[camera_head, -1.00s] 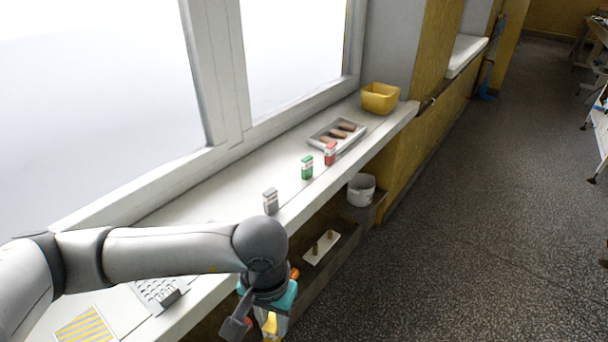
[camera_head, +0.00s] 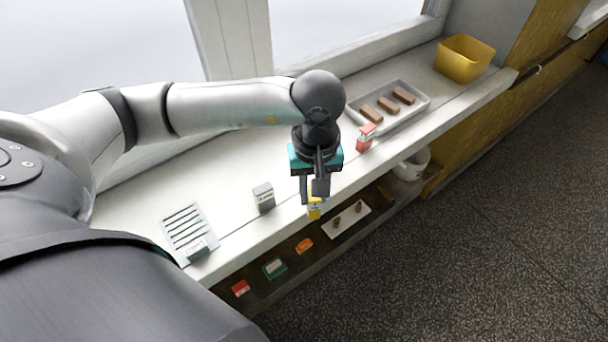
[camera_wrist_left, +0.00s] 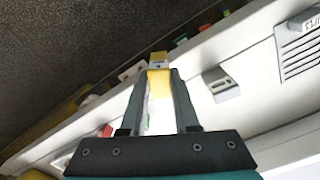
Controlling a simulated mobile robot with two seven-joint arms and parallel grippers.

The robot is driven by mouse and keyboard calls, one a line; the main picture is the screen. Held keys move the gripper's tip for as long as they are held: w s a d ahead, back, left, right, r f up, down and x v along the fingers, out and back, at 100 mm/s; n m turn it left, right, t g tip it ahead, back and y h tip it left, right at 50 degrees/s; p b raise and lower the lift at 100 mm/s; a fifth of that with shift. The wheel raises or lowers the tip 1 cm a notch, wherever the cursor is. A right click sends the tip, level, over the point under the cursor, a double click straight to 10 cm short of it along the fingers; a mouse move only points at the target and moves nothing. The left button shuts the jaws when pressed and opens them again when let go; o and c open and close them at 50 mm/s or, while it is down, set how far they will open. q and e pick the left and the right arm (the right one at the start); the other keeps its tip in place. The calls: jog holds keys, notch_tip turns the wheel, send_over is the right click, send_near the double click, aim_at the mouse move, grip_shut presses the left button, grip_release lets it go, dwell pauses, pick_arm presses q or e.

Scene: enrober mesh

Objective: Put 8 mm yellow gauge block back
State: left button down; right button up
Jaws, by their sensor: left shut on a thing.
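My left gripper (camera_head: 314,199) points down near the front edge of the white sill, shut on a yellow gauge block (camera_head: 314,212). The block also shows between the fingertips in the left wrist view (camera_wrist_left: 159,80), with a pale label near its end. A grey block (camera_head: 263,197) stands on the sill to the left of the gripper. A red block (camera_head: 366,137) stands on the sill to its right. The green block is not visible on the sill now, probably hidden behind the gripper. My right gripper is not in view.
A slotted grey plate (camera_head: 187,229) lies at the sill's left. A tray (camera_head: 421,101) with brown bars and a yellow bin (camera_head: 465,59) are at the right. The lower shelf holds red (camera_head: 240,288), green (camera_head: 274,268) and orange (camera_head: 304,245) pieces and a white pegged plate (camera_head: 335,229).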

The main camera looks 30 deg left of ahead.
pick_arm(q)
jog(key=w+a+r+n+p, duration=0.25)
jog(key=r+n, duration=0.65)
jog(key=n, duration=0.5)
jog(key=w+a+r+n+p, duration=0.1)
jog(key=w+a+r+n, duration=0.3)
jog(key=r+n, duration=0.75)
jog(key=shift+s+f+n+b, duration=0.1)
jog(key=shift+f+n+b, duration=0.45)
jog(key=shift+f, duration=3.2)
jog(key=shift+s+f+n+b, duration=0.1)
jog(key=shift+f+n+b, duration=0.5)
jog(key=shift+f, duration=3.1)
jog(key=shift+f+n+b, duration=0.1)
jog(key=shift+f+b, duration=0.85)
jog(key=shift+f, duration=2.8)
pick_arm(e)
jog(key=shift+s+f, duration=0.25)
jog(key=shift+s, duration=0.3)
pick_arm(q)
jog(key=shift+f, duration=0.1)
jog(key=c, duration=1.1)
grip_release()
jog(key=shift+f, duration=0.1)
jog(key=o, duration=0.4)
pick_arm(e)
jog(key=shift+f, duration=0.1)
pick_arm(q)
jog(key=shift+o, duration=0.2)
